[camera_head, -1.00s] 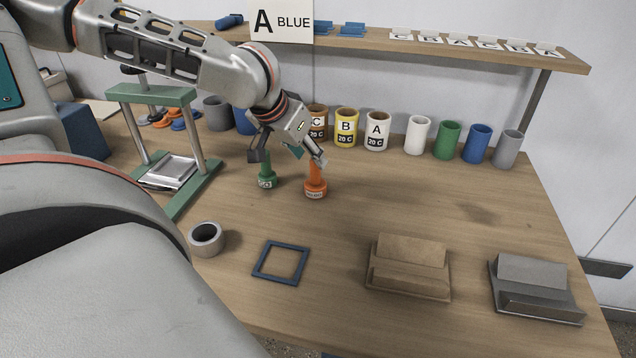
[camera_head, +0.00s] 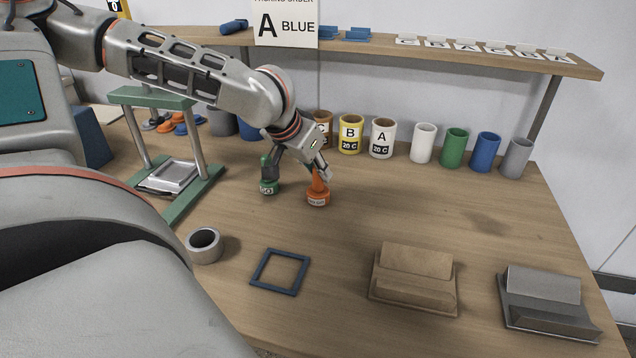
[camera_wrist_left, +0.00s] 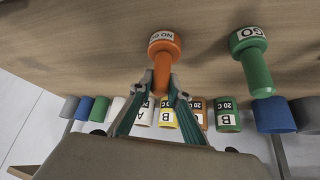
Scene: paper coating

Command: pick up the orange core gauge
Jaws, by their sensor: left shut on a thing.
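The orange core gauge (camera_head: 318,198) stands upright on the table, its wide labelled base down and its narrow shaft up. My left gripper (camera_head: 320,172) reaches down from the upper left and is shut on its shaft. In the left wrist view the gripper (camera_wrist_left: 161,86) has a fingertip on each side of the orange gauge (camera_wrist_left: 164,46), whose label reads "NO GO". The green gauge (camera_head: 268,187), labelled "GO", stands just to the left, apart from the orange one; it also shows in the left wrist view (camera_wrist_left: 256,66). My right gripper is not in view.
Several cups stand behind, including a yellow one (camera_head: 350,134) and a white one (camera_head: 423,143). A grey ring (camera_head: 204,246), a blue frame (camera_head: 279,272) and a brown block stand (camera_head: 416,277) lie in front. A green press frame (camera_head: 196,203) stands left. Right of the gauge is bare table.

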